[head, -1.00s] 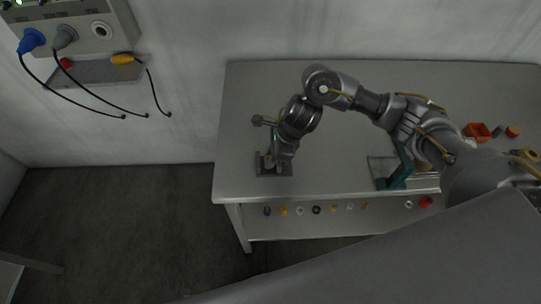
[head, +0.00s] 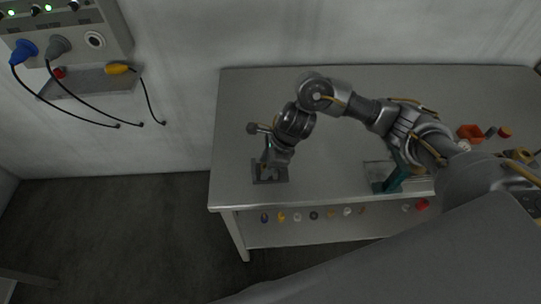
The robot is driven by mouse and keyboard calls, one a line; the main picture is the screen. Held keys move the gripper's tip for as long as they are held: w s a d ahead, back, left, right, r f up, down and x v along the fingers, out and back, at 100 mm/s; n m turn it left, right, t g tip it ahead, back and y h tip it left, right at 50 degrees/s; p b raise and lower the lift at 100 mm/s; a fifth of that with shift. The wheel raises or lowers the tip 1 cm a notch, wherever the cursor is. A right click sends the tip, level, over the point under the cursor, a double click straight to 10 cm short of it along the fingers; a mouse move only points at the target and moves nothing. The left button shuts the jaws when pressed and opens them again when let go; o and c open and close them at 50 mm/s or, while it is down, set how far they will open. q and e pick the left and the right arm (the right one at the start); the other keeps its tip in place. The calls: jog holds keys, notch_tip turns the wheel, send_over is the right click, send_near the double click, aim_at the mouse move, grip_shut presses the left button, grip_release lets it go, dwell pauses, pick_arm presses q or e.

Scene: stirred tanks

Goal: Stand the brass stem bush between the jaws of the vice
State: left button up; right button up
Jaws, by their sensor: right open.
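The small dark grey vice (head: 257,175) stands on the grey bench near its front left corner. My right gripper (head: 268,163) points down right over the vice, with its fingertips low at the jaws. The gripper is open; the fingers are small and dark here, and the gap between them is hard to see. I cannot clearly make out the brass stem bush; the gripper and wrist cover much of the space between the jaws. My left gripper is not in view.
The bench top (head: 240,110) is clear behind and left of the vice. A teal stand (head: 391,181) beside a pale tray sits to the right, under my forearm. Orange parts (head: 469,132) lie further right. Several small coloured pieces show below the front edge. A wall panel (head: 95,40) has hanging cables.

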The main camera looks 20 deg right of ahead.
jog(key=shift+d+r, duration=0.15)
jog(key=shift+r, duration=0.4)
jog(key=b+v, duration=0.2)
jog(key=v, duration=0.9)
jog(key=shift+s, duration=0.2)
